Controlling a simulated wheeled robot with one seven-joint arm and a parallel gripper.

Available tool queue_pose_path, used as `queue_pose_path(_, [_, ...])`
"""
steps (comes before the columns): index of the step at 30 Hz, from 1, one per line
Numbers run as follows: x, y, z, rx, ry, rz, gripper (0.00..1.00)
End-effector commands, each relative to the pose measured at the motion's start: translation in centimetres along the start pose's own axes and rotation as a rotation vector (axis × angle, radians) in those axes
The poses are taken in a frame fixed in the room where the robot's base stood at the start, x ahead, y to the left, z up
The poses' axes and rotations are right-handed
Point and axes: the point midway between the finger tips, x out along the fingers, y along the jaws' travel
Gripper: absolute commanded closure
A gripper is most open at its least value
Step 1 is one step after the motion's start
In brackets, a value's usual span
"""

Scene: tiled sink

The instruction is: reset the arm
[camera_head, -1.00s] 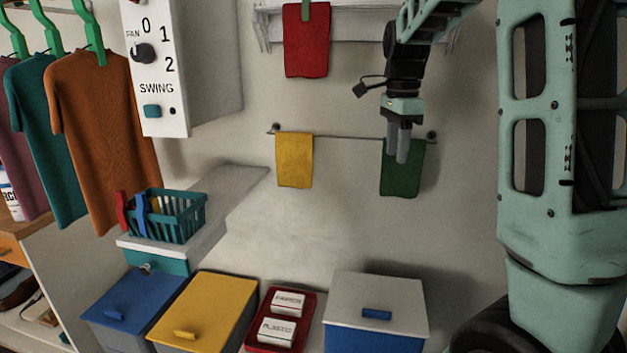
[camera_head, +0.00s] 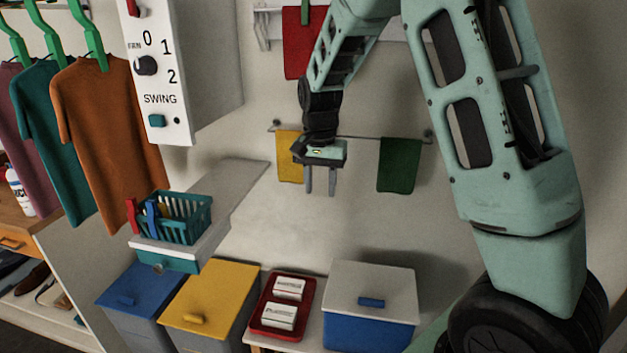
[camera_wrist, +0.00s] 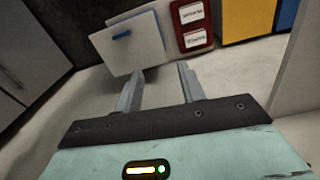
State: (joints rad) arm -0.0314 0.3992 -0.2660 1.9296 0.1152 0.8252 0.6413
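My gripper (camera_head: 320,190) hangs in the upper middle of the head view, fingers pointing down. Its two grey fingers are spread apart with nothing between them. It is in front of the wall and partly covers the yellow towel (camera_head: 287,165). In the wrist view, my gripper (camera_wrist: 160,78) also shows its two fingers apart and empty, above the floor-level boxes. My arm rises on the right and bends over to the gripper.
A green towel (camera_head: 399,165) hangs on the rail, and a red towel (camera_head: 296,50) hangs above. Below stand a blue-lidded box (camera_head: 135,293), a yellow-lidded box (camera_head: 215,300), a red tray (camera_head: 262,318) with two white boxes, and a white-lidded box (camera_head: 372,285). A teal basket (camera_head: 185,220) sits left.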

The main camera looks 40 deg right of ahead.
Motion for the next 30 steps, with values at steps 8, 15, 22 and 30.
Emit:
queue_pose_path(8, [0.8, -1.2, 1.1, -0.120, -0.001, -0.001, 0.60])
queue_pose_path(15, [0.8, -1.5, 1.8, -0.142, -0.004, -0.006, 0.60])
queue_pose_path(22, [-0.9, -4.0, 12.5, -0.481, -0.046, -0.063, 0.60])
queue_pose_path(30, [-2.7, -0.3, 30.6, -1.165, -0.055, -0.106, 0.60])
